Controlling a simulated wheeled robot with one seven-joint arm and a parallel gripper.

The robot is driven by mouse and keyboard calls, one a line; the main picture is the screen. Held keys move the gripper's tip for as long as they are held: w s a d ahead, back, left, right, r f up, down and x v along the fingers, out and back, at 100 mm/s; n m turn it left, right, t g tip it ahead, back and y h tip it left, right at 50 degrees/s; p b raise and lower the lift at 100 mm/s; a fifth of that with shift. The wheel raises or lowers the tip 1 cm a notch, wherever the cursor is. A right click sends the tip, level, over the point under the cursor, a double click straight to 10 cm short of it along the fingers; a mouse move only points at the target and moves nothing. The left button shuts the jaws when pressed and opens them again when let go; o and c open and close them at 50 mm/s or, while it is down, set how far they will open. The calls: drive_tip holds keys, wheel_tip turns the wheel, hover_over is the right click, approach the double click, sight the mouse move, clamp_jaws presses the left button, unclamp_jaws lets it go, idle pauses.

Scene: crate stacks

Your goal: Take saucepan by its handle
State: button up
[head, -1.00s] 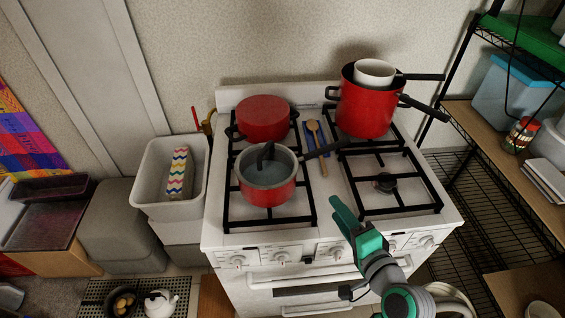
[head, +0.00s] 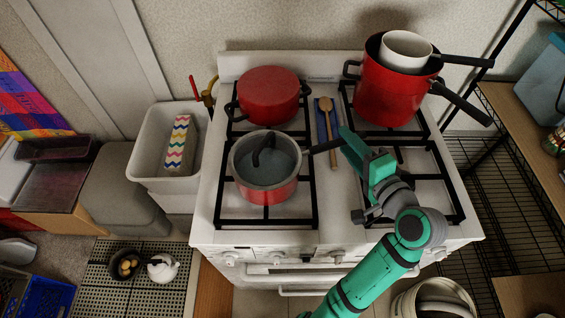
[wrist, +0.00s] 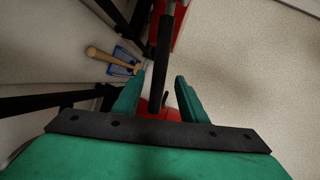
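The red saucepan (head: 268,190) stands on the front left burner with a glass lid on it. Its dark handle (head: 325,147) points right, over the spoon. In the head view my gripper (head: 355,150) is right beside the handle's free end. In the wrist view the two green fingers (wrist: 158,97) are open and apart. A long dark handle (wrist: 162,65) shows in line with the gap between them. I cannot tell how deep it lies between them or whether a finger touches it.
A lidded red pot (head: 270,92) stands behind the saucepan. A tall red pan (head: 388,95) at the back right holds a white pot (head: 405,50). A wooden spoon (head: 327,106) lies between the burners. The front right burner is empty.

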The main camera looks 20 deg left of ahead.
drive_tip(key=x, duration=0.6)
clamp_jaws()
